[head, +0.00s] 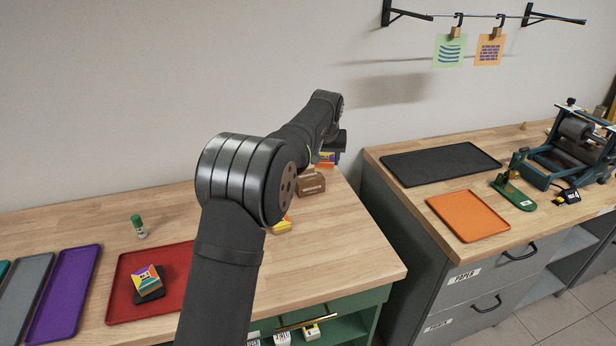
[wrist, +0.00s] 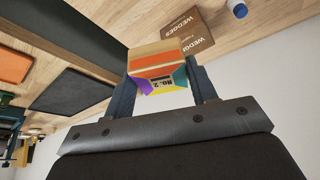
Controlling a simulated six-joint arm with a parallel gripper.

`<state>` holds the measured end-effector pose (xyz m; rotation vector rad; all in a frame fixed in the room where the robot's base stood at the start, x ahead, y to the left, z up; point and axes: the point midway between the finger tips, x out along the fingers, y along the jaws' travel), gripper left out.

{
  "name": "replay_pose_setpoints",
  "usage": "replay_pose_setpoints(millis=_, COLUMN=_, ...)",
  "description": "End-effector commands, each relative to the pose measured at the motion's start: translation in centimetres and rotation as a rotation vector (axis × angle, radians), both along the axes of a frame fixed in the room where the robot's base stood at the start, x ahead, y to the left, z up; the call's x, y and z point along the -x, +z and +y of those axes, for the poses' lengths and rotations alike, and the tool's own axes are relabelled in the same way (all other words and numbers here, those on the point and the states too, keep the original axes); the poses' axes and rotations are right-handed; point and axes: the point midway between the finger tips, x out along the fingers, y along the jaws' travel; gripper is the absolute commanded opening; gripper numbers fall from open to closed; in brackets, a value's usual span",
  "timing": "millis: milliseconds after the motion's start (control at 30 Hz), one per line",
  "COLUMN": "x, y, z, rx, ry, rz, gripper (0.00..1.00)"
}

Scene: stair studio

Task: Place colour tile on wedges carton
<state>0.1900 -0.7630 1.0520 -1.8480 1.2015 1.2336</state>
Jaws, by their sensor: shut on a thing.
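My gripper (wrist: 158,66) is shut on a colour tile (wrist: 157,74), a small block with orange, purple, teal and yellow faces and a "No. 2" label. The tile also shows in the head view (head: 327,158), partly hidden by my arm. The brown wedges carton (head: 311,185) stands on the wooden bench near its right end, just below the tile in the picture. In the wrist view the carton (wrist: 188,35) lies beyond the tile, partly covered by it. I cannot tell whether the two touch.
A similar colourful block (head: 148,277) sits on a black piece in the red tray (head: 122,291). A yellow item (head: 283,226) lies partly behind my arm. A green-capped stick (head: 138,227) stands left. A gap separates the right counter (head: 387,158). The bench's front right is clear.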

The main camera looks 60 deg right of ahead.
Motion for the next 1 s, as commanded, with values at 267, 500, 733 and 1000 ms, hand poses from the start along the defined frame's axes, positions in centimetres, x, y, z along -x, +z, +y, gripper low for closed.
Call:
replay_pose_setpoints(millis=267, x=-0.1, y=-1.0, z=-1.4, rx=-0.002, ry=-0.022, rz=0.0, gripper=0.29)
replay_pose_setpoints(millis=500, x=-5.6, y=-4.3, z=-2.4, rx=-0.001, ry=-0.022, rz=0.001, gripper=0.29)
replay_pose_setpoints(millis=733, x=-9.0, y=-6.4, z=-3.2, rx=-0.001, ry=-0.024, rz=0.001, gripper=0.29)
replay_pose_setpoints(millis=1000, x=-9.5, y=-8.4, z=-3.2, rx=-0.003, ry=-0.026, rz=0.001, gripper=0.29)
